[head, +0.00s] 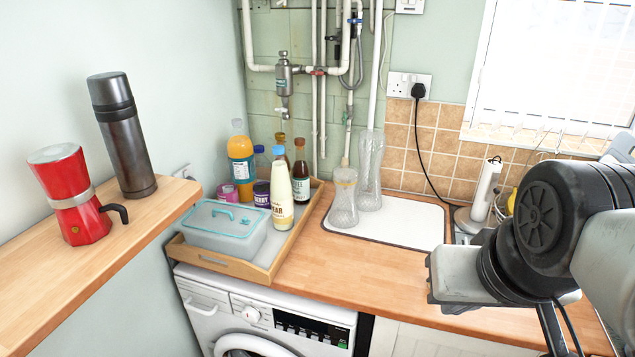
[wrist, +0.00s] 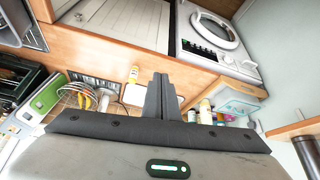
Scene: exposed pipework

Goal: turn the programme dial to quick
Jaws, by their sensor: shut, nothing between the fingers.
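The washing machine (head: 203,300) stands under the worktop at the lower middle of the head view. Its white programme dial (head: 252,316) sits on the front panel, between the drawer and the dark display (head: 310,329). The dial's pointer setting is too small to read. In the wrist view the washing machine (wrist: 247,70) appears tilted at the upper right. My gripper (wrist: 160,77) is shut and empty in the wrist view, its fingers well apart from the machine. In the head view my arm is at the right, away from the dial, and the fingertips cannot be made out clearly.
A wooden tray (head: 217,263) with a lidded box (head: 222,230) and several bottles stands on the worktop above the machine. A red moka pot (head: 70,190) and a flask (head: 123,140) stand on the left shelf. The worktop front (head: 360,270) is clear.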

